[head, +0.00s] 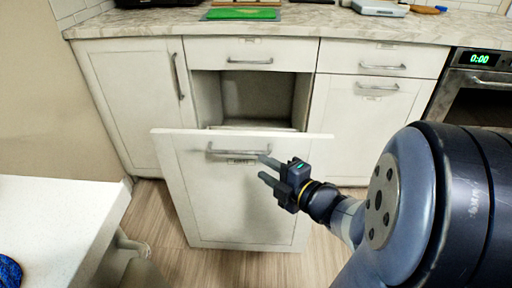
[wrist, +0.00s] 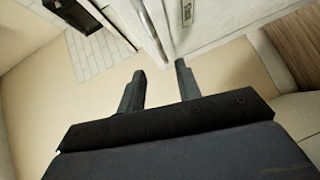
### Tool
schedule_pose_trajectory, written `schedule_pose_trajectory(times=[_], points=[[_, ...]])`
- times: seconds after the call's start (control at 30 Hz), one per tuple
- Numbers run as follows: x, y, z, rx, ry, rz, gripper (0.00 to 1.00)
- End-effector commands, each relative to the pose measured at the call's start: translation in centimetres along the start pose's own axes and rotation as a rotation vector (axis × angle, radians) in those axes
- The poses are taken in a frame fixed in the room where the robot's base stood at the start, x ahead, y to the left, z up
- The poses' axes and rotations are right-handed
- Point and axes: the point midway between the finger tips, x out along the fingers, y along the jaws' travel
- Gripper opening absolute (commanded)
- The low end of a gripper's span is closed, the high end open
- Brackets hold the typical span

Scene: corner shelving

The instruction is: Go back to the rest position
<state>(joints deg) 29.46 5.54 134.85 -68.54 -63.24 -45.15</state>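My gripper (head: 265,168) is in front of the pulled-out white drawer front (head: 230,205), close to the right end of its metal handle (head: 238,152). In the wrist view the two fingers of my gripper (wrist: 160,69) stand apart with nothing between them. A pale bar and a white panel (wrist: 205,25) lie beyond the fingertips there. Whether a finger touches the handle I cannot tell. My arm comes in from the right in the head view.
The cabinet opening (head: 255,95) behind the drawer front shows. A marble countertop (head: 300,22) with a green board (head: 243,14) runs above. An oven (head: 478,80) is at right, a white counter (head: 55,215) at left. Wooden floor (head: 150,215) shows between.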

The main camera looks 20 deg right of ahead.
Motion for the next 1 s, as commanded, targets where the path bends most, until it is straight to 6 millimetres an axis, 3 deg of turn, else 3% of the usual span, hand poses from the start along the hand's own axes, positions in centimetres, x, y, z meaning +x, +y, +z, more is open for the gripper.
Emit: schedule_pose_trajectory(times=[0.27, 0.8, 1.0], points=[[2.1, -0.2, 0.0, -0.002, 0.004, -0.001, 0.33], [9.8, -0.1, 0.0, -0.001, 0.003, 0.001, 0.33], [11.0, 0.1, 0.2, 0.0, -0.001, 0.001, 0.33]])
